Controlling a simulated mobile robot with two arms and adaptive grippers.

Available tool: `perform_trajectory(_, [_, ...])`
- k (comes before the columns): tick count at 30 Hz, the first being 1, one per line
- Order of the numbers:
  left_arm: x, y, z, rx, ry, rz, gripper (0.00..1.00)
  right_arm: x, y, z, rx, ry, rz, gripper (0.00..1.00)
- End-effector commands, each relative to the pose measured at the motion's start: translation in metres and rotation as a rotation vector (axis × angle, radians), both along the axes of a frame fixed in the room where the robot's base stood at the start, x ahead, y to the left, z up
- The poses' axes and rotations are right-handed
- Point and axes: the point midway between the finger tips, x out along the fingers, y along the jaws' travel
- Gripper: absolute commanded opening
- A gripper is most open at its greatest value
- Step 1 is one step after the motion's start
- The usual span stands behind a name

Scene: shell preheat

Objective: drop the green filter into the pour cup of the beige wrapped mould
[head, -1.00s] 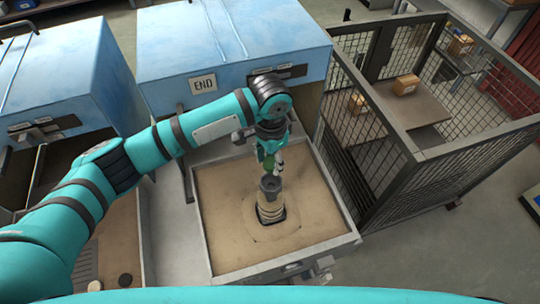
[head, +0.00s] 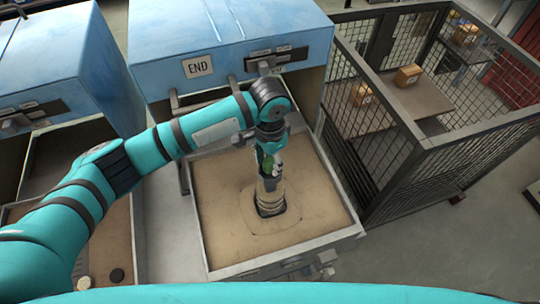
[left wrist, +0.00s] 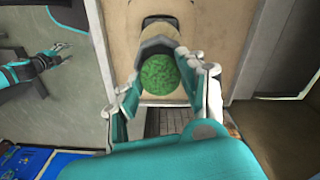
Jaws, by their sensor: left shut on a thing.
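The beige wrapped mould (head: 271,199) stands upright in the sand bed. Its pour cup is mostly hidden by my left gripper in the head view; in the left wrist view the grey cup rim (left wrist: 157,43) shows just behind the filter. The round green filter (left wrist: 159,76) is held between the fingers of my left gripper (left wrist: 172,84). The filter also shows as a small green patch in the head view (head: 267,163). My left gripper is over the cup; whether the filter touches the cup I cannot tell. My right gripper (left wrist: 62,49) appears small at the left of the wrist view, its jaws unclear.
The sand-filled tray (head: 203,226) has a pale metal rim around the mould. The blue furnace (head: 160,50) with an END sign stands behind it. A wire-mesh cage (head: 470,175) stands close on the right. A neighbouring blue furnace (head: 60,75) is at the left.

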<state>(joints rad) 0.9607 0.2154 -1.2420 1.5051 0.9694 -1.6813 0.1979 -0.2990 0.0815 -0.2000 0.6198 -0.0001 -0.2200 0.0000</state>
Motion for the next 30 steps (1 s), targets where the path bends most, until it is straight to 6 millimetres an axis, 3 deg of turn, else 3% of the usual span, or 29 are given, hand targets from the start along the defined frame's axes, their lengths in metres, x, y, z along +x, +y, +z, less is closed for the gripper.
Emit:
perform_trajectory(7, [0.0001, -0.0002, -0.0101, 0.0, 0.0, -0.001, 0.23, -0.0003, 0.006, -0.0012, 0.007, 0.001, 0.0, 0.42])
perform_trajectory(30, [-0.0006, 0.0003, -0.0093, -0.001, 0.001, -0.001, 0.23, -0.0008, -0.0003, 0.0073, 0.0, 0.001, 0.0, 0.42])
